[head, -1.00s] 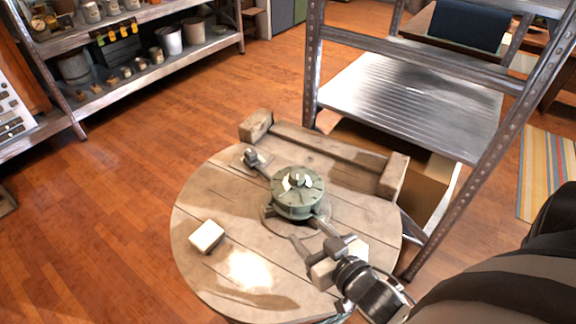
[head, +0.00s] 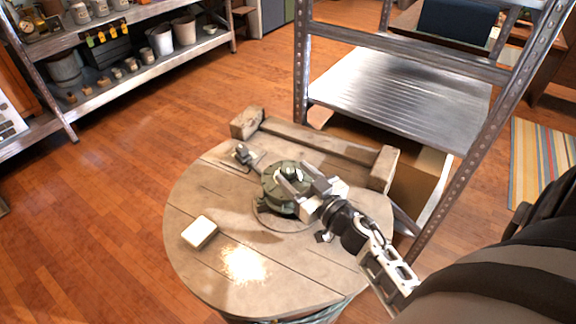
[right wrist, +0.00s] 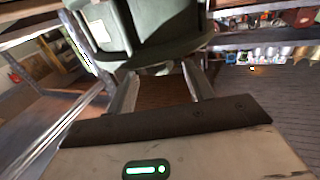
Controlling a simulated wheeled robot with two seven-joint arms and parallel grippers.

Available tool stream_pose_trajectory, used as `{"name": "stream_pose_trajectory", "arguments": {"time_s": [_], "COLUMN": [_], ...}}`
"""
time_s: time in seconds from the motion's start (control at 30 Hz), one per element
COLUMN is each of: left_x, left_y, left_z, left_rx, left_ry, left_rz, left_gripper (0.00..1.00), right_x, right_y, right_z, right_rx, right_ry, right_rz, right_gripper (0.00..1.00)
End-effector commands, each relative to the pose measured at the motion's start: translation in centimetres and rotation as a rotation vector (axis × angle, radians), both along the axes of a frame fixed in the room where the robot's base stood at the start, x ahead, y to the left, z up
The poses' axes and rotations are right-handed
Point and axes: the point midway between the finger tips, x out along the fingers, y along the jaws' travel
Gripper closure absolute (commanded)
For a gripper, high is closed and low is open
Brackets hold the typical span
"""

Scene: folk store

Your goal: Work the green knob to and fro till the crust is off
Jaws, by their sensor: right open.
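The green knob (head: 270,196) is a round, squat piece standing on a round base on a wooden round table (head: 205,275). It also shows large and close in the right wrist view (right wrist: 165,25). A pale bit shows on its top, partly hidden by my gripper; I cannot tell whether it is crust. My right gripper (head: 294,172) is open, its fingers reaching over the knob's upper right side. In the right wrist view the two fingers are apart, with their tips at the knob's lower edge. I cannot tell whether they touch it. My left gripper is out of view.
A cream block (head: 199,232) and a pale crumbly patch (head: 244,264) lie on the table. A small metal fitting (head: 243,154) sits behind the knob. A wooden beam (head: 315,148) crosses the table's back. A metal shelf rack (head: 400,95) stands close behind.

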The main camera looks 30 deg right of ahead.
Motion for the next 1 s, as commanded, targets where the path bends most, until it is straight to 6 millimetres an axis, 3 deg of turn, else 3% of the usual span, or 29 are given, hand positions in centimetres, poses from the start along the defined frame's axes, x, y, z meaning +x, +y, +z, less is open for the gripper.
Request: {"name": "stream_pose_trajectory", "arguments": {"time_s": [0.23, 0.6, 0.77, 1.0], "left_x": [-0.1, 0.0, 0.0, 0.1], "left_y": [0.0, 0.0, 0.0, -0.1], "left_z": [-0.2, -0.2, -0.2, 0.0], "left_rx": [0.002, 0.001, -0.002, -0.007], "left_ry": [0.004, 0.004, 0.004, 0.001], "left_rz": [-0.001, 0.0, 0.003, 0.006], "left_gripper": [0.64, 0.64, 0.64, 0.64], "right_x": [3.0, 3.4, 3.4, 3.4], "right_y": [0.1, 0.2, 0.2, 0.2], "right_z": [0.0, 0.0, 0.0, 0.0], "right_rx": [-0.001, -0.001, -0.001, -0.003], "right_ry": [0.0, 0.001, 0.001, 0.001], "right_rz": [-0.001, -0.001, 0.0, 0.01], "right_gripper": [0.47, 0.47, 0.91, 0.91]}}
